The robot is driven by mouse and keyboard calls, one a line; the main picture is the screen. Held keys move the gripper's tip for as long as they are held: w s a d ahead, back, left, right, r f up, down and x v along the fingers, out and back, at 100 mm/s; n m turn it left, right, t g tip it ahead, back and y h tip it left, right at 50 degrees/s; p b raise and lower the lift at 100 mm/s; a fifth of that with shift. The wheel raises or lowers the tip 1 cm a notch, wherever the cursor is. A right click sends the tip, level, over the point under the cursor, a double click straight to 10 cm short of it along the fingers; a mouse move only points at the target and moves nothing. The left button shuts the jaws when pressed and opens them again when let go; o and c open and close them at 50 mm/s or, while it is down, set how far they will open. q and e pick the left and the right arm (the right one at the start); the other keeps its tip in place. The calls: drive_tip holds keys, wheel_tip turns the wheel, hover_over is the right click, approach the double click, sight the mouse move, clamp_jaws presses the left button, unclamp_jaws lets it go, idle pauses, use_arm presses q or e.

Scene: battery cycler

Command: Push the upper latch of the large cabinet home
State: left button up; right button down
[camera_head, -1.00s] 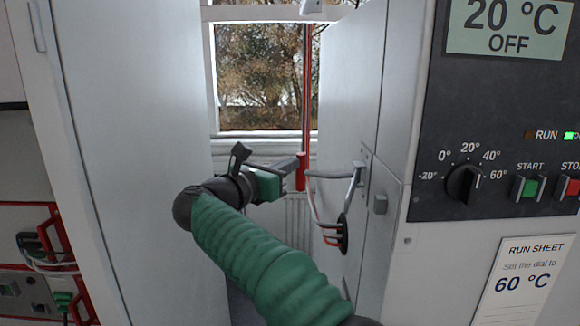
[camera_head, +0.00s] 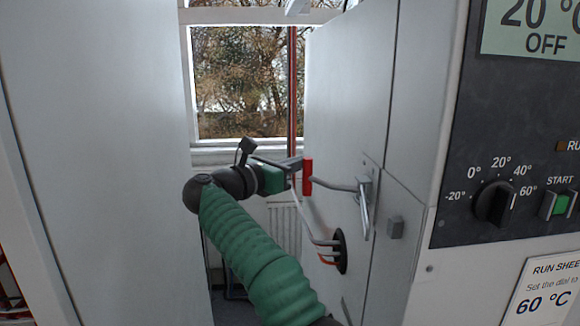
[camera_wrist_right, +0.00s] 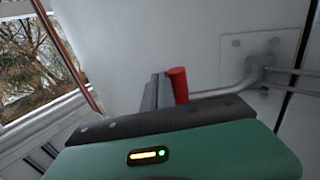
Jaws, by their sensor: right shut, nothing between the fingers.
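The latch in view is a bent metal lever (camera_head: 335,186) with a red grip (camera_head: 307,177) at its free end. It sticks out to the left from a bracket (camera_head: 368,185) on the side face of the large cabinet (camera_head: 345,110). My right gripper (camera_head: 296,163) is shut and empty, with its fingertips at the left side of the red grip. In the right wrist view the shut fingers (camera_wrist_right: 155,92) stand close beside the red grip (camera_wrist_right: 178,85); whether they touch cannot be told. My left gripper is out of view.
Cables enter a dark port (camera_head: 341,251) below the lever. A small grey block (camera_head: 396,227) sits right of the bracket. The control panel (camera_head: 510,120) with a dial is at the right. A pale panel (camera_head: 100,150) fills the left, with a gap and a window between.

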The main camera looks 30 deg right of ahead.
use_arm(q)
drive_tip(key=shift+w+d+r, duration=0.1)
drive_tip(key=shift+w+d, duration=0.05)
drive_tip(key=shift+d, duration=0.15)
use_arm(e)
drive_tip(key=x, duration=0.4)
drive_tip(key=shift+w+f, duration=0.15)
drive_tip(key=shift+w, duration=0.05)
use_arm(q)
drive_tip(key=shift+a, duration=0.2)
use_arm(e)
drive_tip(key=shift+a, duration=0.2)
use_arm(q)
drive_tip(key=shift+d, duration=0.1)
use_arm(e)
drive_tip(key=shift+d, duration=0.1)
idle(0.4)
